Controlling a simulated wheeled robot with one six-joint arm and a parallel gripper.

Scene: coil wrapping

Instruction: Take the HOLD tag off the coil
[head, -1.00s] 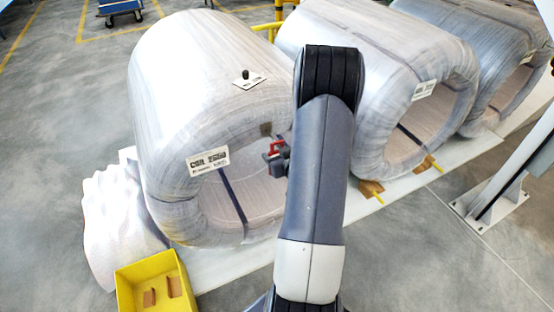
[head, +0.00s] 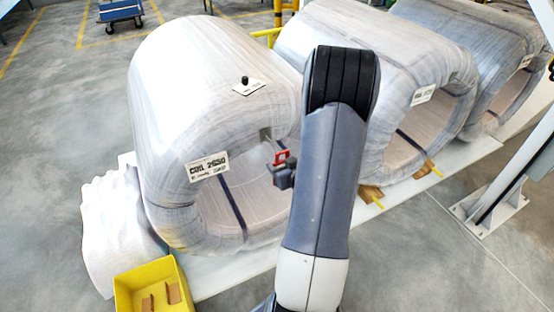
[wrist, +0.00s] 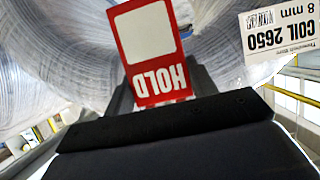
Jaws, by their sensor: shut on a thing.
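The near coil (head: 175,80) lies on its side in clear wrap, with a white "COIL 2650" label (head: 208,166) on its front rim. That label also shows at the upper right of the wrist view (wrist: 282,38). The red and white HOLD tag (wrist: 150,45) appears upside down in the wrist view, its lower end at my jaws. My gripper (head: 283,172) is shut on the tag, in front of the coil's open bore. In the head view the tag's red part (head: 281,157) stands above my jaws. It looks apart from the coil wrap. My fingertips are partly hidden.
A yellow bin (head: 130,290) with brown pieces inside stands at the lower left, beside crumpled white wrap (head: 105,225). A white card (head: 249,88) with a black knob lies on the coil's top. More wrapped coils (head: 385,60) stand to the right, near a grey post (head: 500,175).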

